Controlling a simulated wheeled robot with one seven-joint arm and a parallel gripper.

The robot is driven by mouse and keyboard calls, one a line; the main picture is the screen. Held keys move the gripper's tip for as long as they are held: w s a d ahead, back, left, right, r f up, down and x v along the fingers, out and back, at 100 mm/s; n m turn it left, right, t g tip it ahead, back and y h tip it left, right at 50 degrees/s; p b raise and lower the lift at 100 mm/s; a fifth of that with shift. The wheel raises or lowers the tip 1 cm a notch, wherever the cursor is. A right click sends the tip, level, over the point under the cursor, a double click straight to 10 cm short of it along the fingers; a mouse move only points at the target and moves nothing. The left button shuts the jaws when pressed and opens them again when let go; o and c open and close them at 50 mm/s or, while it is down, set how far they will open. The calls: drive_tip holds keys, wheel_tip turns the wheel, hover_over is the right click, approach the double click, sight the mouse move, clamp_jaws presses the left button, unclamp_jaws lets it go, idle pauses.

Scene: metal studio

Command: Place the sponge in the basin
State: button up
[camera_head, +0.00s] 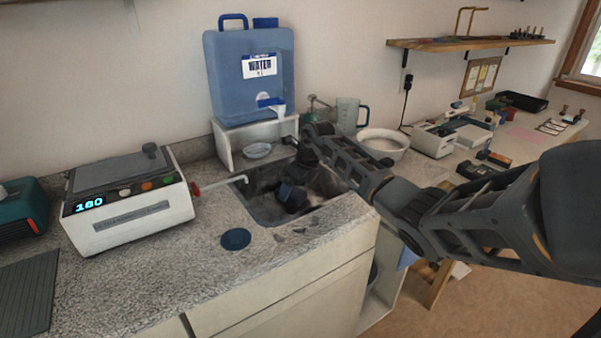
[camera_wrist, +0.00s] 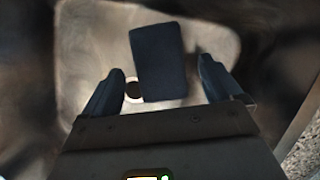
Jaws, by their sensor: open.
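The dark blue sponge (camera_wrist: 158,58) shows in the wrist view over the pale floor of the basin (camera_wrist: 90,42), partly covering the round drain (camera_wrist: 134,91). It appears to lie in the basin, though I cannot tell exactly how it rests. My gripper (camera_wrist: 162,70) is open, with one finger on each side of the sponge and a visible gap at each side. In the head view the basin (camera_head: 262,207) is sunk in the speckled counter, and my gripper (camera_head: 292,192) reaches down into it. The sponge cannot be told apart from my gripper there.
A white stand (camera_head: 226,152) with a blue water container (camera_head: 235,95) stands behind the basin. A faucet (camera_head: 220,183) reaches over its left side, near a white device (camera_head: 130,212). A blue disc (camera_head: 236,239) lies in front. A white bowl (camera_head: 384,142) stands at right.

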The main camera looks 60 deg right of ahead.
drive_tip(key=v, duration=0.9)
drive_tip(key=shift+s+r, duration=0.15)
drive_tip(key=shift+r, duration=0.2)
